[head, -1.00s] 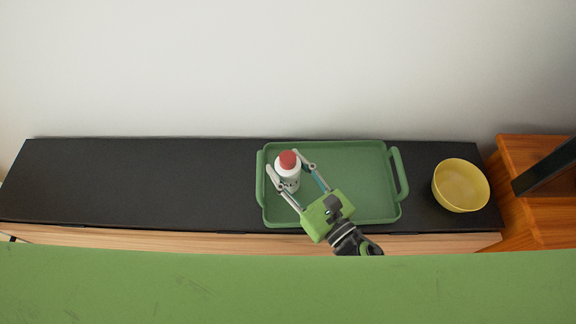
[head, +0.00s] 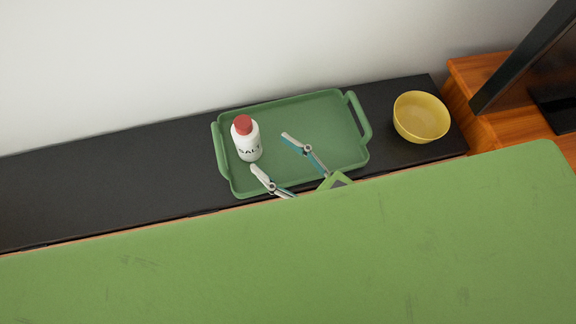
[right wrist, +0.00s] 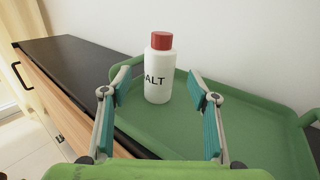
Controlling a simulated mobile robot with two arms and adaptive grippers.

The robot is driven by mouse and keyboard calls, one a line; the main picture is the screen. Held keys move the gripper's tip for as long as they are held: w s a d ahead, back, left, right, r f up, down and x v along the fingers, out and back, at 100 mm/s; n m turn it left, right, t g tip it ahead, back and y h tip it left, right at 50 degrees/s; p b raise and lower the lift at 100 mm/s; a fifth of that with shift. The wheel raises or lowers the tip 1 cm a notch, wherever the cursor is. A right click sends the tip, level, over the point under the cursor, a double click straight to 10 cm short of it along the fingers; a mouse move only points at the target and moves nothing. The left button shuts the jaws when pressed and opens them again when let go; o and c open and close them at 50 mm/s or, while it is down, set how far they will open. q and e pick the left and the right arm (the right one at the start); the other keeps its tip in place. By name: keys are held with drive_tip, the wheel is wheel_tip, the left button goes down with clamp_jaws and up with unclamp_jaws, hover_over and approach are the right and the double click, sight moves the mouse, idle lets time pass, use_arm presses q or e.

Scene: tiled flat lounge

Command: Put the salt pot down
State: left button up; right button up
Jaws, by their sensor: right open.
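The salt pot (head: 246,141) is white with a red cap and stands upright on the left part of the green tray (head: 330,116). In the right wrist view the pot (right wrist: 158,78) stands beyond my fingertips, clear of both fingers, with part of its label showing. My right gripper (head: 272,153) is open and empty, just in front and to the right of the pot. Its fingers also show wide apart in the right wrist view (right wrist: 157,92). My left gripper is not in view.
The tray lies on a long black-topped cabinet (head: 110,190) against a pale wall. A yellow bowl (head: 421,117) stands right of the tray. A wooden unit (head: 480,75) with a dark screen is further right. The cabinet top left of the tray is clear.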

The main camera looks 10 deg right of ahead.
drive_tip(key=shift+b+v, duration=0.3)
drive_tip(key=shift+v, duration=1.25)
